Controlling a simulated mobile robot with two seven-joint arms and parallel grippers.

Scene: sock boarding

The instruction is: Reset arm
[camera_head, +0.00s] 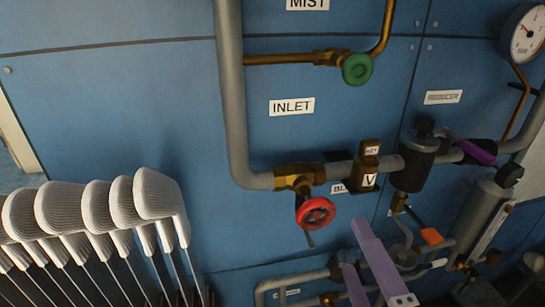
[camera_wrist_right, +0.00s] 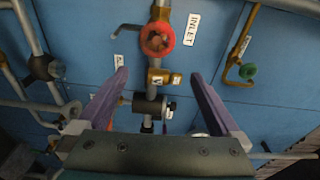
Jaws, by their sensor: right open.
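In the right wrist view the gripper (camera_wrist_right: 160,78) is open, with a wide empty gap. The black reducer body (camera_wrist_right: 152,105) and a brass block (camera_wrist_right: 163,77) show through that gap on the wall behind. The fingers seem apart from the pipework, but the exact distance cannot be told. The red handwheel (camera_head: 315,212) is up and left of the fingers in the head view; it also shows in the wrist view (camera_wrist_right: 157,39). My left gripper is not in view.
Pipes (camera_head: 237,110) run over a blue panel wall. A green handwheel (camera_head: 357,68) is above, and a pressure gauge (camera_head: 526,32) is at top right. A purple piece (camera_head: 475,150) lies by the black fittings.

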